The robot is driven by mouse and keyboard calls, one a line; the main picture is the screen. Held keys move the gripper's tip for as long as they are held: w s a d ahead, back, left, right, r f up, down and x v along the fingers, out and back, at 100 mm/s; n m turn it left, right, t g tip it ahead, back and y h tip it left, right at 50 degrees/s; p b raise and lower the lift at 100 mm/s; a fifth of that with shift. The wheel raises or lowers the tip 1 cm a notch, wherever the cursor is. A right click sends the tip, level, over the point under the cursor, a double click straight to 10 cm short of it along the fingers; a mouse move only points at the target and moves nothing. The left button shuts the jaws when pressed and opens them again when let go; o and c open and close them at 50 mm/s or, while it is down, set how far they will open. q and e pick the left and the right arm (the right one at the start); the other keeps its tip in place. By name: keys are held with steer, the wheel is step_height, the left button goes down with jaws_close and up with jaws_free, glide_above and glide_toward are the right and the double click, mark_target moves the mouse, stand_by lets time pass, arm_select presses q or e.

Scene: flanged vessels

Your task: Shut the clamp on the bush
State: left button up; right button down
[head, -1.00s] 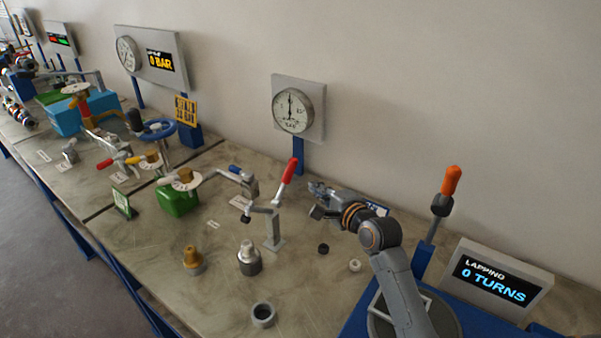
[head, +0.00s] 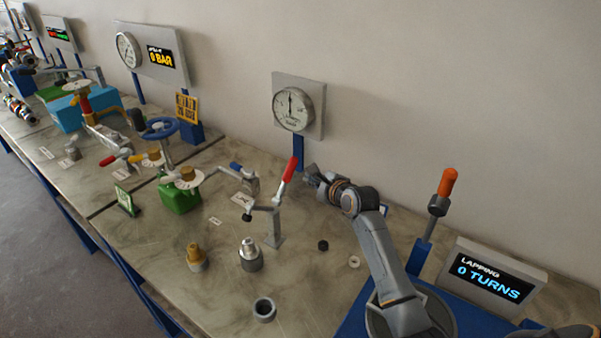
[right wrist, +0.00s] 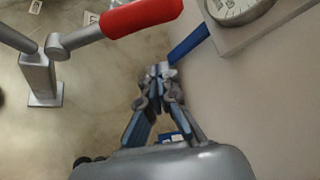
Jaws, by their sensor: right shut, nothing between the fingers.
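The clamp (head: 273,225) stands on a grey post on the bench, with its red handle (head: 288,170) pointing up and its arm reaching left to a black pad. The red handle also shows large in the right wrist view (right wrist: 140,14). I cannot tell for sure which part is the bush; a silver stepped piece (head: 250,256) and a brass piece (head: 195,258) stand in front of the clamp. My right gripper (head: 312,173) is shut and empty, just right of the red handle and apart from it; its fingertips meet in the right wrist view (right wrist: 160,70). My left gripper is not in view.
A dial gauge (head: 293,107) on a blue post stands behind the clamp, near my right gripper. A grey ring (head: 264,309), a black cap (head: 323,245) and a white ring (head: 354,262) lie on the bench. The lapping display (head: 489,277) stands at the right.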

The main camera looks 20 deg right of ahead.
mark_target(286, 179)
steer(key=a+p, duration=0.1)
steer(key=a+r, duration=0.1)
steer(key=a+r+p, duration=0.1)
steer(key=shift+w+a+p, duration=0.1)
steer(key=shift+w+p, duration=0.2)
steer(key=shift+w, duration=0.1)
steer(key=shift+w, duration=0.1)
